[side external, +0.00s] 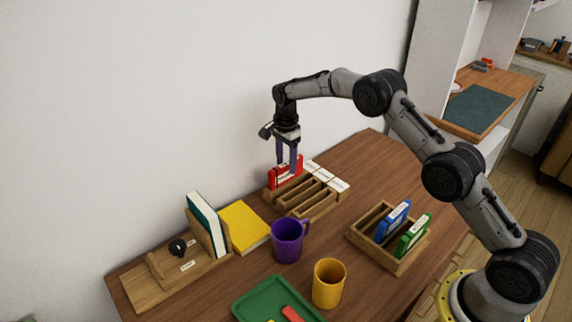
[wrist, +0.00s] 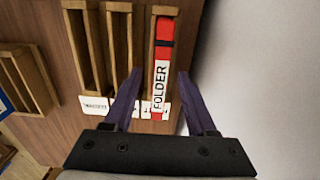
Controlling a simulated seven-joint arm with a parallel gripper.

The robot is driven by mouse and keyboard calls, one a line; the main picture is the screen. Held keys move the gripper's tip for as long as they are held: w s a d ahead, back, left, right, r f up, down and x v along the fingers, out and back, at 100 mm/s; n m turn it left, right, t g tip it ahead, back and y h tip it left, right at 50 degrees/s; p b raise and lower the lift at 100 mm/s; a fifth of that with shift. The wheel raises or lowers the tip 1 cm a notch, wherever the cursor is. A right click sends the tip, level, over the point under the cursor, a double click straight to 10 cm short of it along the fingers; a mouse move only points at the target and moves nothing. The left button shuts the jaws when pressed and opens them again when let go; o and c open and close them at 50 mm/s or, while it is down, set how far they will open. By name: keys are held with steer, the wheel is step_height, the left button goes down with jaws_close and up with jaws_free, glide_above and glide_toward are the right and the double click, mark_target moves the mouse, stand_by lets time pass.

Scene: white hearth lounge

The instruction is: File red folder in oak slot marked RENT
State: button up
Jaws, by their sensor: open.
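The red folder (side external: 278,182) stands upright in the wall-side slot of the oak rack (side external: 318,212). In the wrist view the red folder (wrist: 164,35) shows a white spine label reading FOLDER. My gripper (side external: 287,169) points down right over it. In the wrist view the purple fingers of my gripper (wrist: 160,75) are spread, one on each side of the folder, with gaps visible. The other slots of the oak rack (wrist: 104,8) look empty. White label cards (wrist: 95,105) line one end of the rack; I cannot read which says RENT, and some are partly hidden.
A second wooden rack (side external: 388,262) holds a blue folder (side external: 393,222) and a green folder (side external: 413,236). A purple mug (side external: 287,243), yellow cup (side external: 328,285), green tray (side external: 258,295), yellow book (side external: 243,227) and bookend stand (side external: 158,283) occupy the table's left part.

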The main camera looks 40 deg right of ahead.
step_height(320, 180, up, 23)
steer(key=s+t, duration=0.1)
steer(key=t, duration=0.1)
steer(key=s+a+r+n+t, duration=0.1)
steer(key=s+a+r, duration=0.1)
steer(key=s+r, duration=0.95)
steer(key=s+r+n+t, duration=0.25)
steer(key=s+n, duration=0.35)
steer(key=s, duration=1.3)
steer(key=s+f+n, duration=1.1)
steer(key=s+f, duration=0.1)
steer(key=f, duration=0.2)
steer(key=shift+s+a, duration=0.3)
steer(key=shift+a, duration=0.15)
